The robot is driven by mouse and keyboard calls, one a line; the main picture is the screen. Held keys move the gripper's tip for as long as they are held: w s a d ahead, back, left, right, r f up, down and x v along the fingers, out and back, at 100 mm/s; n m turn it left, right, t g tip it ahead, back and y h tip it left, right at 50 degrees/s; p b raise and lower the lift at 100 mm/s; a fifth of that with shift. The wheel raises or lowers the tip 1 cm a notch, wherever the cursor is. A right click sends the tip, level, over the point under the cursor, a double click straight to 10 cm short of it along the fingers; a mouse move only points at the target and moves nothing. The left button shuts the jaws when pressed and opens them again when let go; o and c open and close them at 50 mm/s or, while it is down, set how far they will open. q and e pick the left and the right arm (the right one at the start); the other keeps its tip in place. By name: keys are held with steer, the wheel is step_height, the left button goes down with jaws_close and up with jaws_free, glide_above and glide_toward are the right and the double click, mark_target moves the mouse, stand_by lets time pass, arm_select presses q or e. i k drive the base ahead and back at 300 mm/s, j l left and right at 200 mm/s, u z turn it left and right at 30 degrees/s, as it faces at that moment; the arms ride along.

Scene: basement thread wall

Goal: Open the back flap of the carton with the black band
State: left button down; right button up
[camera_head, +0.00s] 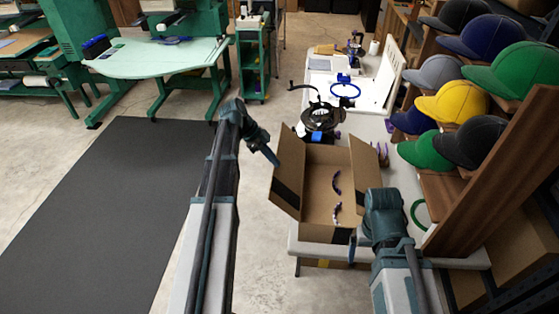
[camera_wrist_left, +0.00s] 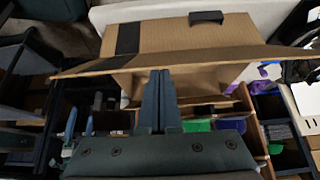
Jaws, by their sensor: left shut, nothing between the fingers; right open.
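The brown carton (camera_head: 325,185) with black tape strips stands open on a white table. Its left flap (camera_head: 288,165) stands up and leans outward, with a black band low on it. Its right flap (camera_head: 363,170) also stands up. I cannot make out a separate back flap. My left gripper (camera_head: 275,158) is shut and empty at the upper edge of the left flap; contact is unclear. In the left wrist view its closed fingers (camera_wrist_left: 159,76) overlap the edge of a cardboard panel (camera_wrist_left: 185,45) with a black band. My right gripper (camera_head: 356,243) is open near the carton's front right corner, partly hidden by its wrist.
Small dark curved items (camera_head: 337,182) lie inside the carton. A black round device (camera_head: 320,118) stands right behind it. A rack of caps (camera_head: 455,103) and a brown board (camera_head: 500,165) crowd the right.

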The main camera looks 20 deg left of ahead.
mark_target(366, 173)
steer(key=k+j, duration=0.1)
steer(key=j, duration=0.3)
steer(key=k+j, duration=0.1)
steer(key=j, duration=0.3)
steer(key=k+j, duration=0.1)
steer(key=j, duration=0.3)
